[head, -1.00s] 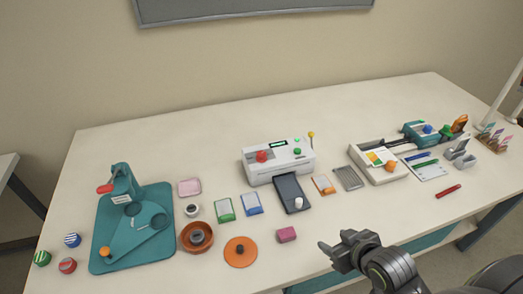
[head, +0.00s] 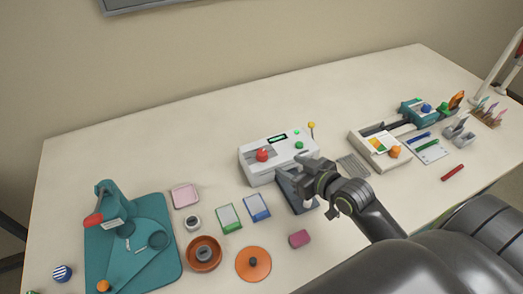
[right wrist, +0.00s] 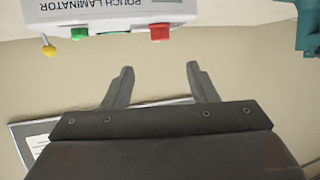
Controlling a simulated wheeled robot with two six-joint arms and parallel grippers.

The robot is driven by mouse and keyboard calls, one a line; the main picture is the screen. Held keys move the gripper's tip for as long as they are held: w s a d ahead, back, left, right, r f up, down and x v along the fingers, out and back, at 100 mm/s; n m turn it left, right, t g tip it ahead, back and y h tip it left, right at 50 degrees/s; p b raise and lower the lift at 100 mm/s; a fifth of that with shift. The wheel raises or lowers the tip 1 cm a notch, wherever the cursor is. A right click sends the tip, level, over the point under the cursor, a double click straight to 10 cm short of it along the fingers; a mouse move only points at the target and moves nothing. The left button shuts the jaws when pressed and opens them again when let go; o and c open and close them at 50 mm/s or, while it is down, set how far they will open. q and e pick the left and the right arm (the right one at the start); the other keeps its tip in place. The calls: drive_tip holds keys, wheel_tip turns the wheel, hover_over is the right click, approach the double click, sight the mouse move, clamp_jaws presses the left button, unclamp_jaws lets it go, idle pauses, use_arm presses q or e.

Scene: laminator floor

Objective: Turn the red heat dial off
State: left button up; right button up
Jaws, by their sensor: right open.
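The white laminator (head: 253,163) stands near the middle of the table, with the red heat dial (head: 262,155) on its front left and green controls at its right. In the right wrist view the laminator (right wrist: 100,10) appears upside down at the top, with the red dial (right wrist: 160,32) at its edge. My right gripper (head: 309,172) is open and empty, just in front of the laminator's right side, to the right of the dial and apart from it. In the right wrist view its two fingers (right wrist: 160,85) are spread with nothing between them. My left gripper is not in view.
A dark tray (head: 290,190) lies under my right gripper.

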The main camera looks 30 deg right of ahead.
sight(263, 153)
drive_tip(key=p+x, duration=0.1)
drive_tip(key=x, duration=1.2)
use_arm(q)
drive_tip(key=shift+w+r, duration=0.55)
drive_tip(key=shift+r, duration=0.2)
use_arm(e)
drive_tip(key=shift+w+f, duration=0.25)
drive_tip(key=shift+w, duration=0.1)
drive_tip(key=shift+c, duration=0.4)
